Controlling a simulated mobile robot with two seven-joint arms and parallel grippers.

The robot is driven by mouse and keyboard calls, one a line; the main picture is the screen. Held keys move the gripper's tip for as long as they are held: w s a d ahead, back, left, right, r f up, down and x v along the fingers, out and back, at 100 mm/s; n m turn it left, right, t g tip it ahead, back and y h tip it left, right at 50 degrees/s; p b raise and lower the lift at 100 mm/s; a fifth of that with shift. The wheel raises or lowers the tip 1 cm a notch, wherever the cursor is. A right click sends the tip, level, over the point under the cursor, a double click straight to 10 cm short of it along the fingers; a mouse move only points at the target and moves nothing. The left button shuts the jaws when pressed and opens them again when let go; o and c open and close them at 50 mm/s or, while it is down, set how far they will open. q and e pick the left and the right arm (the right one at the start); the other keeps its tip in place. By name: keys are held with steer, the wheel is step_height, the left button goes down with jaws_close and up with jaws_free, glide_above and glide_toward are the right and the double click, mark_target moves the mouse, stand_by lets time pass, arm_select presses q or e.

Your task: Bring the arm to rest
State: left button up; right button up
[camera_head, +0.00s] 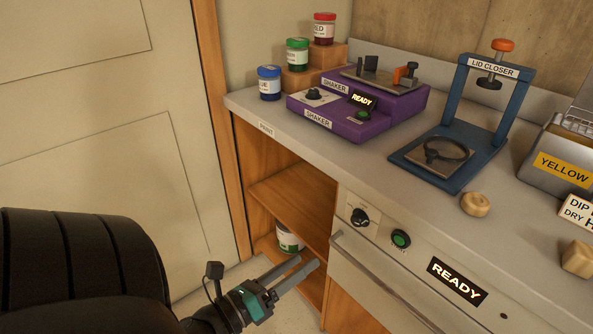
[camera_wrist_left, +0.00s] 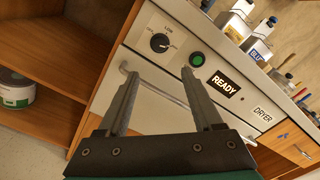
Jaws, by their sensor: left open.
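My left gripper (camera_head: 298,272) is low in front of the wooden cabinet, near the open shelf and the left end of the dryer's handle. In the left wrist view its two fingers (camera_wrist_left: 160,88) are apart with nothing between them. They point toward the dryer front (camera_wrist_left: 160,60), with its knob, green button and lit READY sign. I cannot tell from these views whether a fingertip touches the dryer. My right gripper does not show in either view.
The open shelf (camera_head: 290,200) holds a labelled can (camera_head: 288,238) low down. On the counter stand a purple shaker (camera_head: 330,112), paint jars (camera_head: 268,82), a blue lid closer (camera_head: 455,150) and a wooden knob (camera_head: 475,204). The dryer handle (camera_head: 375,275) juts out. A door (camera_head: 110,130) is at left.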

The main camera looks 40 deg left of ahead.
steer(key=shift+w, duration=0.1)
arm_select(q)
steer(key=s+d+f+n+g+y+p, duration=0.1)
steer(key=d+f+n+g, duration=0.15)
steer(key=f+n, duration=0.7)
steer(key=d+f+n+g+y+p, duration=0.15)
steer(key=f+n+g, duration=0.35)
steer(key=f, duration=0.7)
steer(key=s+f+n+g+p, duration=0.2)
steer(key=s+f+n+g, duration=0.6)
steer(key=s+f+n, duration=0.4)
steer(key=s+f, duration=0.3)
steer(key=s, duration=0.3)
steer(key=shift+d+f+h, duration=0.25)
steer(key=shift+d+h, duration=0.1)
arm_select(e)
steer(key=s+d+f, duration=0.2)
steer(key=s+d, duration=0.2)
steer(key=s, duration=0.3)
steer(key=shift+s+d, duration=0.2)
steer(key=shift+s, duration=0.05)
